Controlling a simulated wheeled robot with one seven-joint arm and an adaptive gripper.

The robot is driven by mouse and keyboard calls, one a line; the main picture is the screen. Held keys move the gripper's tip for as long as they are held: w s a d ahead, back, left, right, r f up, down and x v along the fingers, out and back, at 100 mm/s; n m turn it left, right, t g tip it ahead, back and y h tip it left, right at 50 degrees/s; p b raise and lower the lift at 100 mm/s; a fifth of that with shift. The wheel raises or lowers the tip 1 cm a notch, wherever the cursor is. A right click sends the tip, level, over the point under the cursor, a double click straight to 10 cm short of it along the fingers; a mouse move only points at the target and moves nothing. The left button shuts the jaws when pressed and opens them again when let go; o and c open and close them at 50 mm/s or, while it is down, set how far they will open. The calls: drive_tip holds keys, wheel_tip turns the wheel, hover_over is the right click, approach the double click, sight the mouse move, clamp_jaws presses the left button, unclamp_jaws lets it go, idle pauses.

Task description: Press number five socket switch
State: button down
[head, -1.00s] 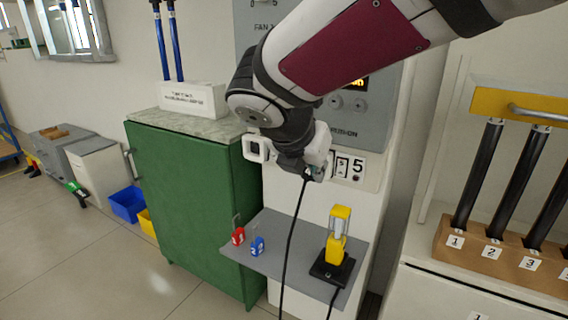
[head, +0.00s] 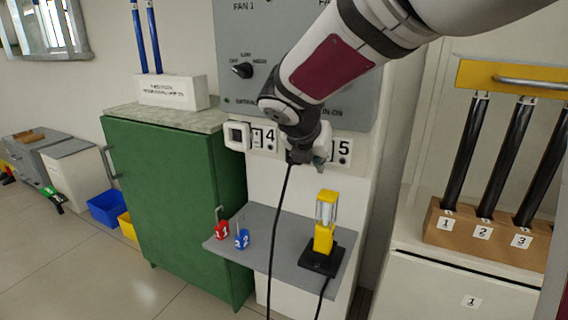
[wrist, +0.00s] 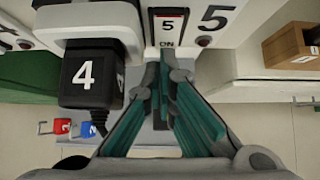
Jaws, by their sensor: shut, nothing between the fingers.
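In the head view my gripper (head: 307,157) is in front of the socket strip, between the printed 4 and 5, hiding most of the switch. A black plug marked 4 (wrist: 90,78) is close on the left.
A grey shelf (head: 270,258) below holds a yellow lamp (head: 325,222) and red (head: 222,230) and blue (head: 242,239) tags. A black cable (head: 278,225) hangs beneath my gripper. A grey control panel (head: 235,95) is above; a green cabinet (head: 170,200) stands left.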

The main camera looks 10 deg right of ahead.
idle(0.3)
drive_tip(key=shift+w+d+f+p, duration=0.15)
drive_tip(key=shift+w+d+p, duration=0.1)
drive_tip(key=shift+p, duration=0.25)
drive_tip(key=shift+r+p, duration=0.85)
drive_tip(key=shift+p, duration=0.1)
drive_tip(key=shift+a, duration=0.1)
